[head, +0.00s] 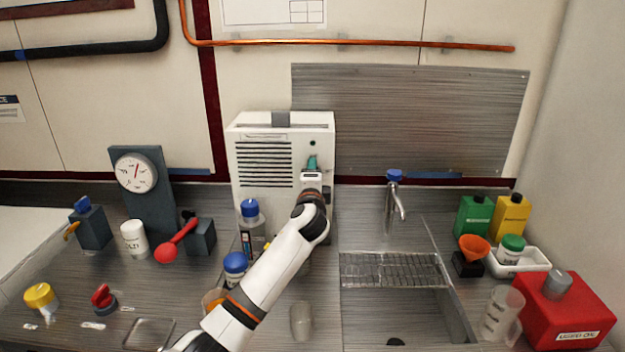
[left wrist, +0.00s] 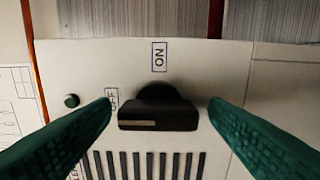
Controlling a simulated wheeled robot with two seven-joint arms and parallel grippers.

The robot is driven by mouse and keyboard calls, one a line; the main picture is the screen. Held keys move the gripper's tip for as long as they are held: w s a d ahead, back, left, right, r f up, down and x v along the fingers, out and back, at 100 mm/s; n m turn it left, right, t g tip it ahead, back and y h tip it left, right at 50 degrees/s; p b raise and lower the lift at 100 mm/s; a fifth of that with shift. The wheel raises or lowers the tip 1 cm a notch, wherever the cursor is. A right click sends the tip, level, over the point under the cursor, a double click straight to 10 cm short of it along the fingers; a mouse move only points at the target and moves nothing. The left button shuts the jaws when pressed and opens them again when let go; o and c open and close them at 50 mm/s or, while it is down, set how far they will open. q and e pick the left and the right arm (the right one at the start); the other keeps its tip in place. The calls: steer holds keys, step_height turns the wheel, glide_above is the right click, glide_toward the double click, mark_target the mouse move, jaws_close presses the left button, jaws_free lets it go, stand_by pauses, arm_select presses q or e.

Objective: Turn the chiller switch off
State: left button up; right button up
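The chiller is the white vented box (head: 285,135) standing against the back wall in the head view. In the left wrist view its switch is a black knob (left wrist: 158,115) with a horizontal bar handle. A light stripe runs along the bar's left half, on the side of the OFF label (left wrist: 112,101). The ON label (left wrist: 159,57) is above the knob. My left gripper (left wrist: 160,108) is open, with a green finger on each side of the knob and a visible gap on both sides. In the head view my left gripper (head: 312,163) is at the chiller's front and hides the switch. My right gripper is not in view.
A small dark green round lamp (left wrist: 71,100) sits beside the switch. A blue-capped bottle (head: 251,228) and blue-capped jar (head: 235,268) stand close by my left arm. A sink with a wire rack (head: 393,270) and tap (head: 393,205) is to the right.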

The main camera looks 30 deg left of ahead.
arm_select(q)
steer(key=b+v, duration=0.1)
steer(key=v, duration=1.1)
steer(key=shift+s+f, duration=0.1)
stand_by(0.5)
